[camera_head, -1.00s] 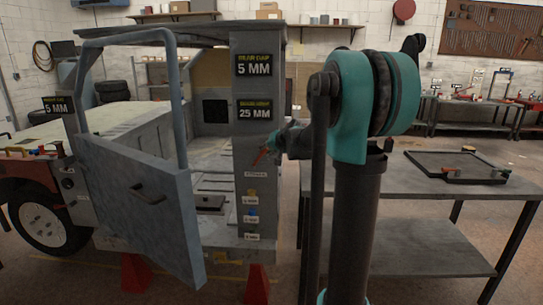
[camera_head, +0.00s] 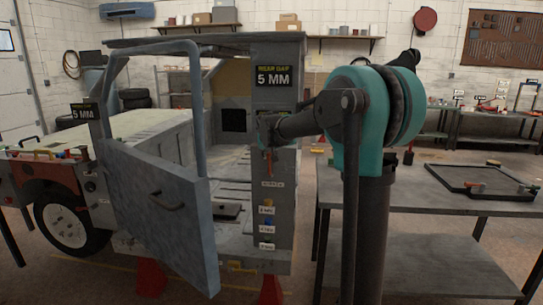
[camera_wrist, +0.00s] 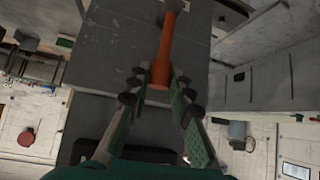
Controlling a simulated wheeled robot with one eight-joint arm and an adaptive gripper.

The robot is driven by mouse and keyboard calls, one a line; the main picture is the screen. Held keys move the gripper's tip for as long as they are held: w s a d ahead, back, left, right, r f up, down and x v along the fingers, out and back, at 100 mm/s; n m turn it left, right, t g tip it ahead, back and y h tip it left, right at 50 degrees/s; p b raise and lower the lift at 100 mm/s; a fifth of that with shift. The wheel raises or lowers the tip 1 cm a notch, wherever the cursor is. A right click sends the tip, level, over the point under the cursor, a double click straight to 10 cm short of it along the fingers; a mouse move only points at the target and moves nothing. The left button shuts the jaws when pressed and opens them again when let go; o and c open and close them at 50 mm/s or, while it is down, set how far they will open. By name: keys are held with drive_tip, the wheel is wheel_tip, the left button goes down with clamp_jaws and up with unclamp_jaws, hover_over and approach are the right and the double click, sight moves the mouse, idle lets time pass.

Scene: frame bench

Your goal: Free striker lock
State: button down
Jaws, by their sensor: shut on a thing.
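The grey pillar (camera_head: 275,215) stands beside the open door (camera_head: 165,205) of the vehicle. A small label, which seems to read "striker", sits on the pillar (camera_head: 272,184). Above it is a red-orange lever (camera_head: 269,163), now nearly vertical. My gripper (camera_head: 268,143) is at the pillar, at the lever's upper end. In the wrist view, the orange lever (camera_wrist: 163,52) runs between the fingers of my gripper (camera_wrist: 157,84), which are shut on its end. The arm partly covers the lower sign, and the lock's inner parts are hidden.
The blue-grey door swings out left of the pillar. Coloured tabs (camera_head: 267,211) with labels sit lower on the pillar. A grey table (camera_head: 430,190) with a black frame tray (camera_head: 480,181) stands at the right. Red stands (camera_head: 150,277) are under the vehicle.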

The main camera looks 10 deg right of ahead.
drive_tip(key=shift+f, duration=0.1)
idle(0.3)
drive_tip(key=c, duration=1.4)
unclamp_jaws()
drive_tip(key=shift+a, duration=0.1)
drive_tip(key=shift+o, duration=0.2)
drive_tip(key=v, duration=1.2)
drive_tip(key=shift+w, duration=0.1)
